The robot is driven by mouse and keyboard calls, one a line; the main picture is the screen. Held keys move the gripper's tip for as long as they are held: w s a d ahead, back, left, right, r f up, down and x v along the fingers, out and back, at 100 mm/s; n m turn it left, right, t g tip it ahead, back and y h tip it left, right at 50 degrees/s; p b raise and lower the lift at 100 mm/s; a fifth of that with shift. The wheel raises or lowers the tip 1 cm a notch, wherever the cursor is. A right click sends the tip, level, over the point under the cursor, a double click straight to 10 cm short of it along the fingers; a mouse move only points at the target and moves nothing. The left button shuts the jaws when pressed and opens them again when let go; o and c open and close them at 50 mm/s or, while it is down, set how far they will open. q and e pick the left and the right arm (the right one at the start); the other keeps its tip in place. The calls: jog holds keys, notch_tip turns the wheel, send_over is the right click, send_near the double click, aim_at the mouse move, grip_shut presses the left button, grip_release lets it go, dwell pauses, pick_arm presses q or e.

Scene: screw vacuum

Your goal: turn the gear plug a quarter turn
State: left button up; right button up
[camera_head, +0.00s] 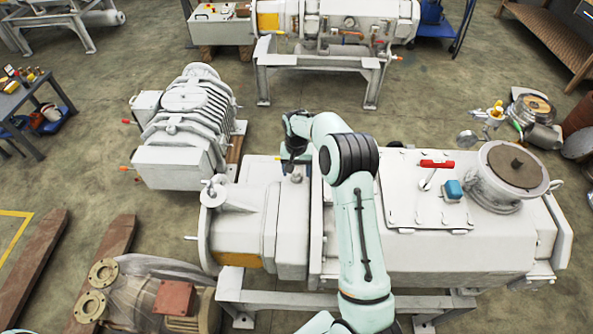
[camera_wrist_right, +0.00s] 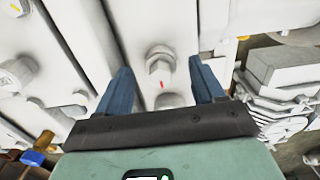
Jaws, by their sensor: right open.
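The gear plug (camera_wrist_right: 160,72), a pale hex-headed plug with a small red mark, stands out of a light grey housing in the right wrist view. My right gripper (camera_wrist_right: 160,66) is open, with one blue finger on each side of the plug and visible gaps between. The fingers do not touch it in this view. In the head view my right gripper (camera_head: 293,168) points down over the white pump housing (camera_head: 262,220), left of the arm's elbow. The plug cannot be made out there. My left gripper is not in view.
A similar plug with a yellow mark (camera_wrist_right: 15,8) and a pale round fitting (camera_wrist_right: 17,74) lie left in the wrist view. On the machine's right part are a red-handled lever (camera_head: 436,164) and a round flanged port (camera_head: 515,165). A ribbed pump (camera_head: 188,130) stands behind left.

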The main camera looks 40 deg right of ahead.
aim_at(297, 171)
notch_tip(297, 171, up, 13)
jog(key=shift+f, duration=0.2)
dwell(0.3)
